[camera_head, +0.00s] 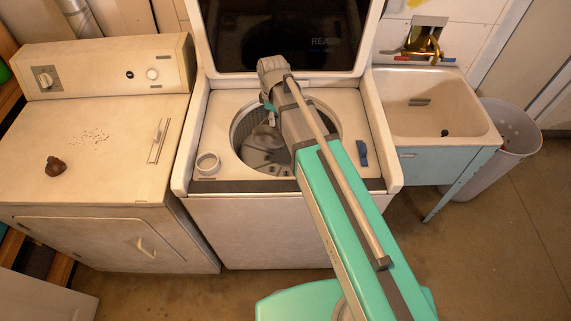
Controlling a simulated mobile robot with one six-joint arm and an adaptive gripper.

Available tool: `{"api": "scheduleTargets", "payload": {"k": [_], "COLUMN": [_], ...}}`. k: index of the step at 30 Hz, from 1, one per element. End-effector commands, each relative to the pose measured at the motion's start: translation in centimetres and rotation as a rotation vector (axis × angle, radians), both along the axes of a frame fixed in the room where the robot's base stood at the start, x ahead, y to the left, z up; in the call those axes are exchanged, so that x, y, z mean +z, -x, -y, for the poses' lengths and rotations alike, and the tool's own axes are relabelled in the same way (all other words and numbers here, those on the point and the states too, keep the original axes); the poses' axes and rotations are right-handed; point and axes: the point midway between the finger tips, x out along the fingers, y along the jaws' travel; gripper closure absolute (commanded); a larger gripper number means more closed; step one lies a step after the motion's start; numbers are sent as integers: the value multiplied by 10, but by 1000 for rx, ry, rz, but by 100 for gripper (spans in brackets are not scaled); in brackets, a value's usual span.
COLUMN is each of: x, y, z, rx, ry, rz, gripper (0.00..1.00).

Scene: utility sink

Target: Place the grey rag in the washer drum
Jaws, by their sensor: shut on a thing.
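The top-loading washer has its lid raised, and its round drum (243,125) is open. My arm reaches in from the lower right over the drum's rim. My gripper (270,118) is small and mostly hidden behind my own wrist, over the left half of the opening. It is shut on what looks like the grey rag (262,135), a grey shape just below it and within the drum's outline. I cannot tell whether the rag touches the drum's floor. The fingertips are not clear.
A white ring-shaped thing (208,163) and a small blue object (362,153) lie on the washer top. The dryer (100,185) at left bears a brown lump (55,166). The sink (440,105) and a grey bin (507,135) stand at right. The raised lid (283,73) stands behind my wrist.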

Motion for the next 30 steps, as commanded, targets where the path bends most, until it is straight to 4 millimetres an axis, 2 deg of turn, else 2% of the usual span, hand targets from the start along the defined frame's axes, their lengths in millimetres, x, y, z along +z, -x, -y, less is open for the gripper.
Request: {"api": "scheduleTargets", "payload": {"k": [1,15,21,30], "x": [-17,-89,-103,-104], "y": [-4,-23,-28,-28], "z": [-2,-17,-21,-22], "rx": [-1,-11,-13,-13], "ry": [0,0,0,0], "rz": [0,-1,-1,-1], "gripper": [100,100,100,100]}}
